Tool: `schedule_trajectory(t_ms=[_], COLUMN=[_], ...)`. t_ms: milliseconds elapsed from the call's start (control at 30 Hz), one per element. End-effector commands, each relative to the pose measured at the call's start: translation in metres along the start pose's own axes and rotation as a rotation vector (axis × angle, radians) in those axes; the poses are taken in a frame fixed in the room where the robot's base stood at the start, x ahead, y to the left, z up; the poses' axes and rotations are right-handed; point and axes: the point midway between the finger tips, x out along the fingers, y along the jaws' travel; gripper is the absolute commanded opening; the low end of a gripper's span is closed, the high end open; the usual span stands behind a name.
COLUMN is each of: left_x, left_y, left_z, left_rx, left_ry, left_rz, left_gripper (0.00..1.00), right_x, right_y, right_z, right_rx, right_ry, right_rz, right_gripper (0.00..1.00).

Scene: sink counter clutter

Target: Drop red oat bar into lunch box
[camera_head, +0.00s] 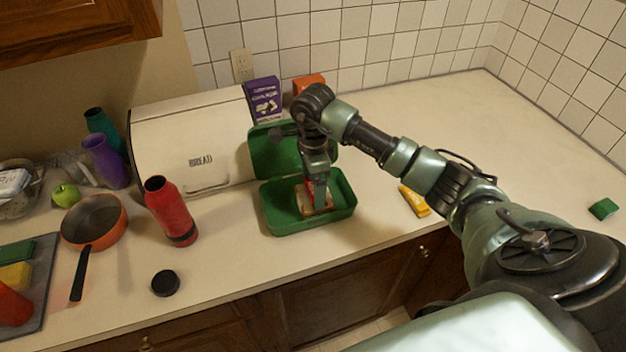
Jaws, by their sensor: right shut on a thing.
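The green lunch box (282,226) stands open on the counter, its lid tilted up at the back. My right gripper (316,182) points down into the box and is shut on the red oat bar (309,187), of which only a small red part shows beside the fingers. A tan, bread-like item (326,208) is in the box just below the gripper. I cannot tell whether the bar touches it. My left gripper is not in view.
A white bread box (165,125) stands behind, left of the lunch box. A red bottle (171,210), a black cap (165,283) and an orange pan (112,208) are to the left. A yellow packet (414,201) lies to the right. The far right counter is mostly clear.

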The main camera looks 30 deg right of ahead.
Motion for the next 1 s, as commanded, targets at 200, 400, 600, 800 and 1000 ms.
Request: schedule_trajectory(t_ms=[200,400,600,800,1000], left_x=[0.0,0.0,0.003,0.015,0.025], left_y=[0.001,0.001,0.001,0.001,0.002], left_z=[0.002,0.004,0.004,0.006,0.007], left_rx=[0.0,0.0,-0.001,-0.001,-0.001], left_ry=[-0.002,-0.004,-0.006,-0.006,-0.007], left_rz=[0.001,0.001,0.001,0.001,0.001], left_gripper=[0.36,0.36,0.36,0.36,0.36], right_x=[0.001,0.001,-0.003,-0.031,-0.063], right_y=[0.0,0.0,-0.001,-0.002,-0.001], right_z=[0.0,0.0,0.0,0.0,0.001], right_rx=[0.0,-0.001,-0.001,-0.002,-0.002], right_ry=[0.0,0.0,0.0,0.0,-0.001], right_rz=[0.0,0.0,-0.002,-0.006,-0.004], right_gripper=[0.47,1.0,1.0,1.0,1.0])
